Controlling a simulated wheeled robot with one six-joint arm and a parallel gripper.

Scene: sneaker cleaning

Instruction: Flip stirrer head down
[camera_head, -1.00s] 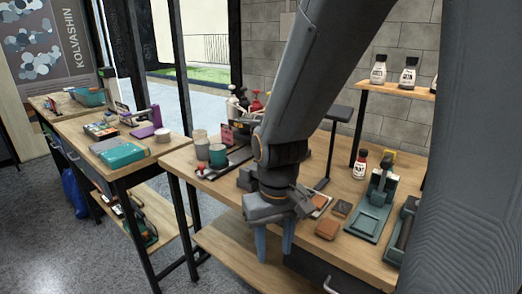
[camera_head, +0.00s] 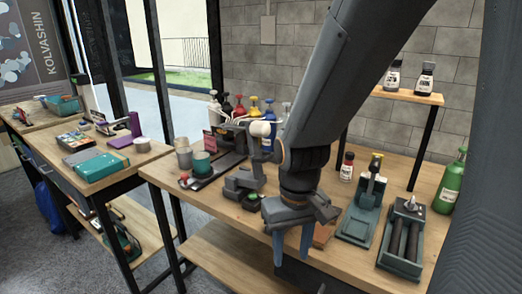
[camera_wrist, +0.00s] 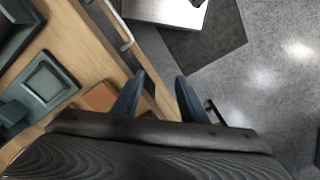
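A grey stirrer-like device stands on the wooden bench in the head view, just left of my arm. Its pale rounded head (camera_head: 262,129) is up on a post above a dark grey base (camera_head: 241,181). My arm hides part of its right side, so I cannot tell the head's exact tilt. My gripper (camera_head: 292,245) points down at the bench's front edge, to the right of and nearer than the device. Its two blue fingers are apart with nothing between them. In the wrist view the open fingers (camera_wrist: 160,78) hang over the bench edge and floor. The stirrer is not visible there.
A brown block (camera_head: 323,234), a teal press (camera_head: 362,210) and a roller tray (camera_head: 403,240) occupy the bench's right side. A metal drawer handle (camera_wrist: 118,25) is below the edge.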

